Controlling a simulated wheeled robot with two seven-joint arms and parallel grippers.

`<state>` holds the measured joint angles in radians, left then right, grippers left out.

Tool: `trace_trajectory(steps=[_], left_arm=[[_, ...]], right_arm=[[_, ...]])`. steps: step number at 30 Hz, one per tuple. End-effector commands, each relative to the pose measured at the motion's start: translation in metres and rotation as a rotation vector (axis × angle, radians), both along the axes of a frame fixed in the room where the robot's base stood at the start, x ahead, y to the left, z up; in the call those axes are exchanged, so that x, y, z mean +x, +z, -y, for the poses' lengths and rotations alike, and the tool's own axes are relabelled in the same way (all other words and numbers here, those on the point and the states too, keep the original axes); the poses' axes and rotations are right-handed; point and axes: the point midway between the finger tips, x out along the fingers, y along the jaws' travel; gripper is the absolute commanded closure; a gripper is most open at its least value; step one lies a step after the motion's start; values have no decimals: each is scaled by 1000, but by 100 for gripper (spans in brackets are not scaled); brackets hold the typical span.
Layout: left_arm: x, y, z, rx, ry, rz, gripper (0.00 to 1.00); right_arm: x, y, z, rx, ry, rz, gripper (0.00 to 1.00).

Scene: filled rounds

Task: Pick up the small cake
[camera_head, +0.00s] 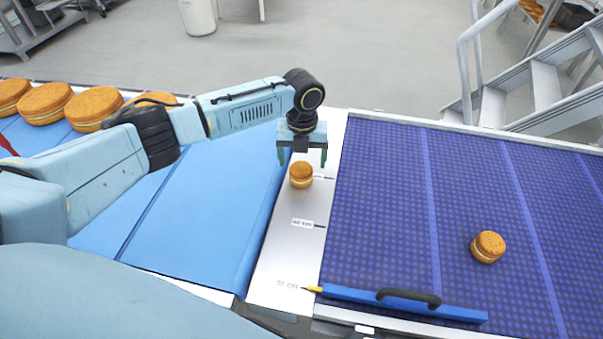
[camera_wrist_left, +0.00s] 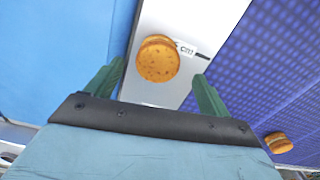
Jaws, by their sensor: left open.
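A small round cake (camera_head: 301,174) with a pale filling line sits on the white strip between the two belts. It also shows in the left wrist view (camera_wrist_left: 157,60), ahead of the fingers and roughly between their lines. My left gripper (camera_head: 302,160) is open and points down close above the small cake. In the left wrist view its two green fingers (camera_wrist_left: 158,88) are wide apart with nothing between them. Another small cake (camera_head: 488,247) lies on the dark blue belt at the right; it also shows in the left wrist view (camera_wrist_left: 278,142). My right gripper is not in view.
Several larger filled cakes (camera_head: 94,108) stand in a row at the far left of the light blue belt (camera_head: 200,220). A blue bar with a black handle (camera_head: 408,298) lies along the near edge of the dark blue belt (camera_head: 385,210). Metal stairs (camera_head: 540,80) stand behind.

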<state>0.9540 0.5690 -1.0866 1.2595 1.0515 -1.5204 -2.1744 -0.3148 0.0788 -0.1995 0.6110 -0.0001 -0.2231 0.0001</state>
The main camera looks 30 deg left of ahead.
Motion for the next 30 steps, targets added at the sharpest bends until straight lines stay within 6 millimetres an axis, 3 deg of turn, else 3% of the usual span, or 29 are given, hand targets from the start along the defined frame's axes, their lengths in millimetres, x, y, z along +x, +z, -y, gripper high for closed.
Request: trace_trajectory(steps=[6,12,21,30], left_arm=[[-3,-22,-1,2,1,-4,19],[-3,-49,-2,1,1,-1,19],[-3,-54,-2,1,0,-1,19],[-3,-54,-2,1,1,0,55]], right_arm=[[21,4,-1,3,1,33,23],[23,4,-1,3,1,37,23],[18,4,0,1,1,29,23],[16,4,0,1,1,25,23]])
